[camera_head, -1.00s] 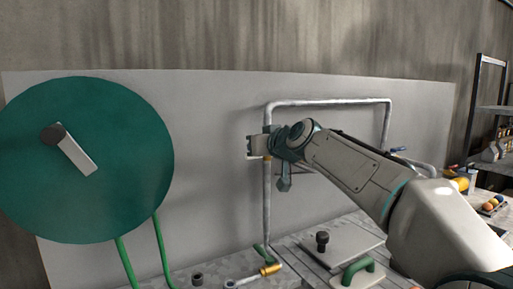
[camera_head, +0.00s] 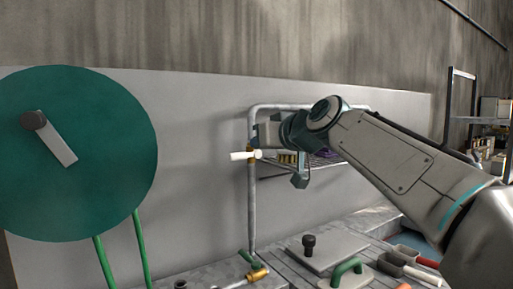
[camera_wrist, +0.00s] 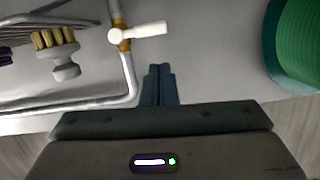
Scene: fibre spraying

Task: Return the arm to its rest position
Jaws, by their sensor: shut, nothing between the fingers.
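My arm reaches in from the right in the head view, bent at the elbow, with my gripper (camera_head: 262,131) at the grey pipe frame (camera_head: 252,210). In the wrist view my gripper (camera_wrist: 159,72) has its two dark fingers together, with nothing between them. A brass valve with a white lever (camera_head: 243,155) sits on the pipe just below the gripper in the head view. In the wrist view the white lever (camera_wrist: 147,30) lies beyond the fingertips, a little to the left, apart from them. The gripper partly hides the upper pipe in the head view.
A large green reel (camera_head: 95,170) with a crank stands at the left; green hoses hang below it. A wire shelf behind the pipe holds a brush (camera_wrist: 60,55). The bench below carries a flat board (camera_head: 325,250) and a green-handled tool (camera_head: 347,268).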

